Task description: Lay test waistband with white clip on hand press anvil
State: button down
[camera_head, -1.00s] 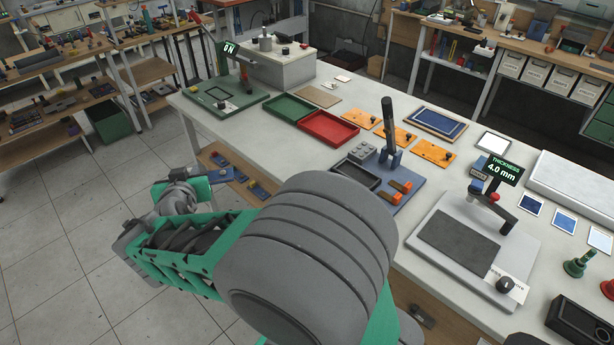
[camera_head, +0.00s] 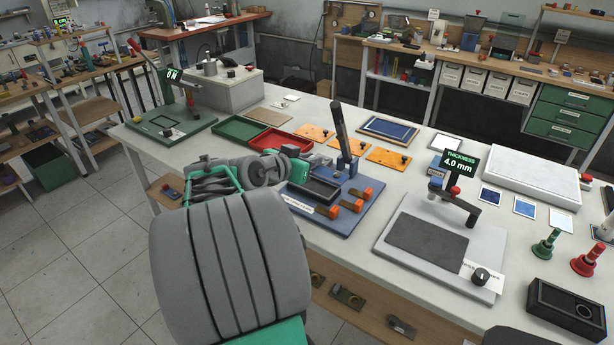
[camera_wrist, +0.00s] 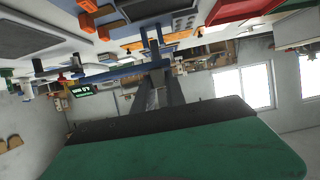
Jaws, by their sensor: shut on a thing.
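My gripper (camera_wrist: 160,72) shows in the wrist view, its two dark fingers shut on a thin, dark bluish strip (camera_wrist: 118,72) that runs crosswise at the fingertips. A small pale patch (camera_wrist: 96,69) shows along the strip's line; I cannot tell whether it is a white clip on it or something behind. In the head view my arm hides the gripper and the strip. A hand-lever device on a blue base (camera_head: 325,222), with an upright black lever (camera_head: 341,128), stands just right of my wrist. I cannot tell which surface is the press anvil.
Brown strips with orange ends (camera_head: 364,194) and a black tray (camera_head: 313,188) lie on the blue base. A thickness gauge (camera_head: 440,245) reading 4.0 mm stands to the right. Green (camera_head: 240,129) and red (camera_head: 279,141) trays lie behind my wrist. Orange plates (camera_head: 387,157) lie further back.

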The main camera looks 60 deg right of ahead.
jog(key=w+d+f, duration=0.1)
jog(key=d+f, duration=0.1)
jog(key=w+d+f+p, duration=0.1)
jog(key=w+d+f, duration=0.3)
jog(key=f, duration=0.1)
jog(key=shift+d, duration=0.3)
jog(key=f, duration=0.1)
jog(key=f+p, duration=0.1)
jog(key=f, duration=0.1)
jog(key=shift+w+d+f+p, duration=0.15)
jog(key=shift+d+f+p, duration=0.05)
jog(key=shift+f+p, duration=0.1)
jog(key=c, duration=1.4)
grip_release()
jog(key=shift+o, duration=0.2)
